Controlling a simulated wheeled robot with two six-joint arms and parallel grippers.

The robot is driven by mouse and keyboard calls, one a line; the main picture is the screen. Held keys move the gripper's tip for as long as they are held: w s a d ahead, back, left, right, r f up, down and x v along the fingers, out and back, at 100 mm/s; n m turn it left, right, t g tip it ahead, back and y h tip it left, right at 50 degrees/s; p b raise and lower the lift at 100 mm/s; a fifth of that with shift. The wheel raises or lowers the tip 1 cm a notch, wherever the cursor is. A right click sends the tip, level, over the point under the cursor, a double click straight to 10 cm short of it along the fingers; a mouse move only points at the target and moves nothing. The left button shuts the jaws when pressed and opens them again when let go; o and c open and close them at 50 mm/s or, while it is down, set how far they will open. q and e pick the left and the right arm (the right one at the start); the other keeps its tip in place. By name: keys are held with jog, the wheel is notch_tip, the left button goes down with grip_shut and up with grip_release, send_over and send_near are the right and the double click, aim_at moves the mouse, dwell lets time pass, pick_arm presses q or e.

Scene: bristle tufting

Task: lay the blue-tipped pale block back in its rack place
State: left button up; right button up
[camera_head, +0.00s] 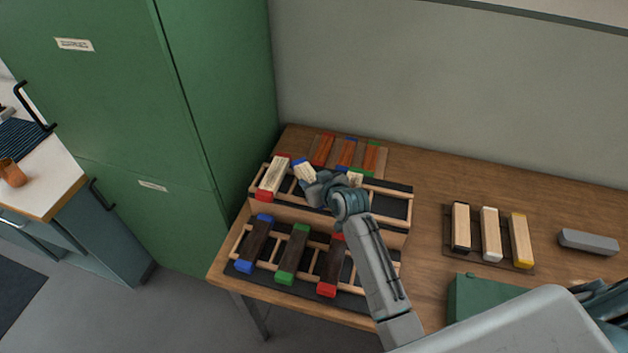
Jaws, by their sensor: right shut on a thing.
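The blue-tipped pale block (303,168) is at the upper tier of the wooden rack (398,240), just right of the red-tipped pale block (272,179). My right gripper (312,184) is shut on it from the near side and hides its near end. I cannot tell whether the block touches the rack rails. A green-tipped pale block (355,178) shows partly behind my right wrist. My left gripper is not in view.
Dark blocks with blue (255,243), green (292,254) and red (332,264) tips lie on the lower tier. Reddish blocks (346,152) lie behind. A small tray (476,258) of pale blocks, a grey bar (588,241) and a green box (480,296) are right.

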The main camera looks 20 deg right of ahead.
jog(key=shift+f, duration=0.2)
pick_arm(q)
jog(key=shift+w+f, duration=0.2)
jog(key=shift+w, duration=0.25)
pick_arm(e)
jog(key=shift+f, duration=0.15)
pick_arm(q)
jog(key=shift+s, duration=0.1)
pick_arm(e)
jog(key=shift+f, duration=0.1)
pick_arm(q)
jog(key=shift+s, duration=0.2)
pick_arm(e)
jog(key=o, duration=1.2)
jog(key=shift+o, duration=0.2)
pick_arm(q)
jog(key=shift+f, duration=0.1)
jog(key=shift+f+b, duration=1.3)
jog(key=shift+b, duration=0.25)
pick_arm(e)
jog(key=v, duration=1)
jog(key=shift+s+r, duration=0.2)
jog(key=shift+s, duration=0.15)
